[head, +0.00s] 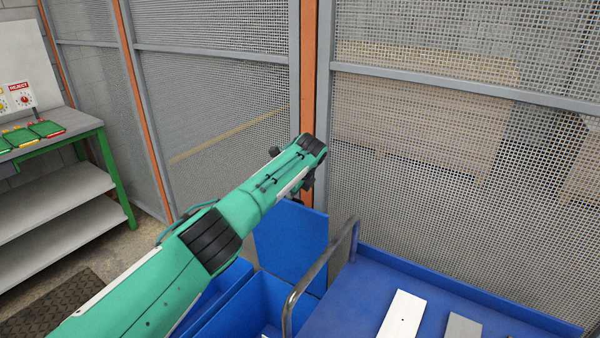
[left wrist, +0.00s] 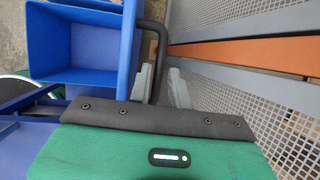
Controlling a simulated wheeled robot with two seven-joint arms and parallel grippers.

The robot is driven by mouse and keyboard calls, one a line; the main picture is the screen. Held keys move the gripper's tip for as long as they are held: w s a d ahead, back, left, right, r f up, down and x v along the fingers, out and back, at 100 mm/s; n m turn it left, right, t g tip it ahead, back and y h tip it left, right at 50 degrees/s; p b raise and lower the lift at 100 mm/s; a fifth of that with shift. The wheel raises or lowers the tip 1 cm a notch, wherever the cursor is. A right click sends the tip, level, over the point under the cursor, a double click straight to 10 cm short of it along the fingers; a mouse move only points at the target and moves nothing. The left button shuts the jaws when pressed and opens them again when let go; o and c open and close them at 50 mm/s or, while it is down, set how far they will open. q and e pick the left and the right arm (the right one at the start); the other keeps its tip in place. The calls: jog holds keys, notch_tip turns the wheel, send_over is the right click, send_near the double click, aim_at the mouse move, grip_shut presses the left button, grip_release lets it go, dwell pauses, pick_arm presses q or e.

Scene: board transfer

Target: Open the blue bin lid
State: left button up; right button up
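The blue bin (head: 262,303) stands below my left arm, and its inside shows in the left wrist view (left wrist: 82,47). Its blue lid (head: 292,243) is raised and stands roughly upright at the back of the opening; its edge shows in the left wrist view (left wrist: 127,50). A black bar handle (left wrist: 158,45) is on the lid's far side. My left gripper (head: 314,184) is at the lid's upper edge. Its grey fingers (left wrist: 162,87) are apart, with the handle between them; whether they touch it is unclear. My right gripper is out of view.
A wire mesh fence (head: 430,150) with an orange post (head: 309,80) stands close behind the gripper. A green-framed workbench (head: 60,128) is at left.

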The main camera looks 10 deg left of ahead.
pick_arm(q)
jog(key=b+v, duration=0.1)
jog(key=v, duration=0.9)
jog(key=shift+r, duration=0.25)
jog(key=shift+d, duration=0.1)
